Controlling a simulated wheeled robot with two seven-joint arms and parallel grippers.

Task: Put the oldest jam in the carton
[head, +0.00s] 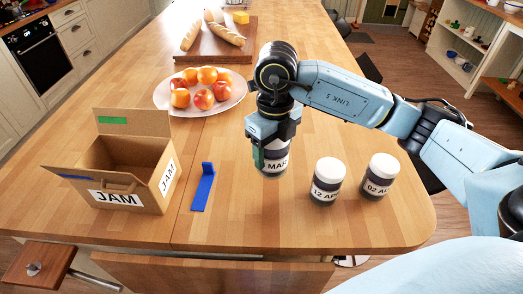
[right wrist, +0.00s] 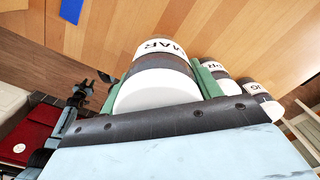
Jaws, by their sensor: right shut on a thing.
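My right gripper (head: 272,150) is shut on a jam jar (head: 275,164) with a white label reading "MAR". In the right wrist view this jar (right wrist: 158,78) sits between the green finger pads, white lid towards the camera. I cannot tell whether its base touches the table. Two more dark jars with white lids stand to its right: one labelled "12 AP…" (head: 327,182) and one "02 A…" (head: 379,177). The open cardboard carton (head: 117,197), marked "JAM", stands at the left and looks empty.
A blue L-shaped piece (head: 203,188) lies between the carton and the held jar. A plate (head: 235,96) of fruit stands behind it. Farther back are a board (head: 210,57) with bread and a yellow block (head: 241,18). The table's front edge runs close below the carton.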

